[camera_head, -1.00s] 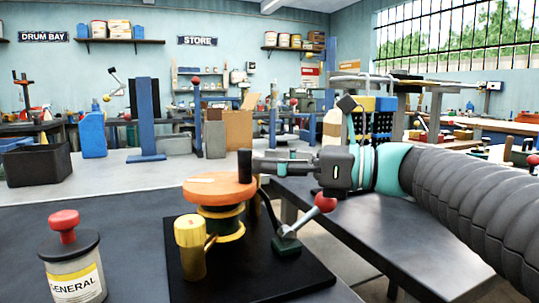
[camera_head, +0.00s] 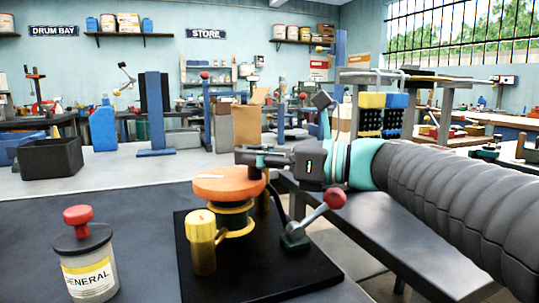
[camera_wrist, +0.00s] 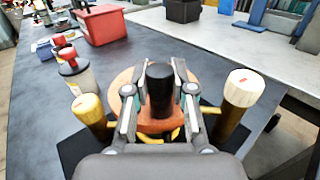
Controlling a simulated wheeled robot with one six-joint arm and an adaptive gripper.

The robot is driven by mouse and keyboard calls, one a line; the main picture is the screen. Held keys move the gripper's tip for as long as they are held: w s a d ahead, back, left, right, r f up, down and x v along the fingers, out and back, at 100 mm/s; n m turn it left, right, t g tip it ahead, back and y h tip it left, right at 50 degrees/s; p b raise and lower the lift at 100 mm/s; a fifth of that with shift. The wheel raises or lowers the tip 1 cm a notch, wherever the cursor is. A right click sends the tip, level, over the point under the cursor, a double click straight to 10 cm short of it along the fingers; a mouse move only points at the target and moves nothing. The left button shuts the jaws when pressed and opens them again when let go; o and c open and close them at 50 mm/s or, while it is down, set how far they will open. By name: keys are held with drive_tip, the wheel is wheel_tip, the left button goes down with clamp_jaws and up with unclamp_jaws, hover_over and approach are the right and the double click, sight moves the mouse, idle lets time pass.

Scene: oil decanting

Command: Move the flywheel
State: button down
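The flywheel is an orange disc (camera_head: 225,186) on a yellow-ringed hub above a black base plate (camera_head: 262,282). It also shows in the wrist view (camera_wrist: 122,82), partly hidden by my fingers. A black upright handle (camera_wrist: 159,92) rises from the disc. My gripper (camera_head: 250,158) is over the disc, coming from the right. In the head view the fingers hide most of the handle.
A yellow post (camera_head: 202,248) stands beside the flywheel, and a red-knobbed lever (camera_head: 320,213) is to its right. A GENERAL canister (camera_head: 88,270) with a red knob stands at the left. A red bin (camera_wrist: 100,25) shows in the wrist view.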

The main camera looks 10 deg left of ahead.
drive_tip(key=shift+w+g, duration=0.1)
drive_tip(key=shift+g, duration=0.3)
drive_tip(key=shift+w+a+f+n+g+b, duration=0.1)
drive_tip(key=shift+w+n+g+b, duration=0.15)
drive_tip(key=shift+n+g+b, duration=0.5)
drive_tip(key=shift+w+f+n+g+b, duration=0.1)
drive_tip(key=shift+w+n+g+b, duration=0.15)
drive_tip(key=shift+n+g, duration=0.5)
drive_tip(key=shift+w+a+r+n+g+h+b, duration=0.1)
drive_tip(key=shift+w+n+g+h, duration=0.1)
drive_tip(key=shift+n+g, duration=0.55)
drive_tip(key=shift+w+a+r+n+g+h+b, duration=0.15)
drive_tip(key=shift+n+g+h, duration=0.1)
drive_tip(key=shift+g, duration=0.85)
drive_tip(key=shift+w+a+f+n+g+h+b, duration=0.15)
drive_tip(key=shift+n+g, duration=0.35)
drive_tip(key=shift+g, duration=0.45)
drive_tip(key=shift+d+r, duration=0.1)
drive_tip(key=c, duration=1)
unclamp_jaws()
drive_tip(key=shift+o, duration=0.2)
drive_tip(key=v, duration=0.7)
drive_tip(key=shift+d, duration=0.2)
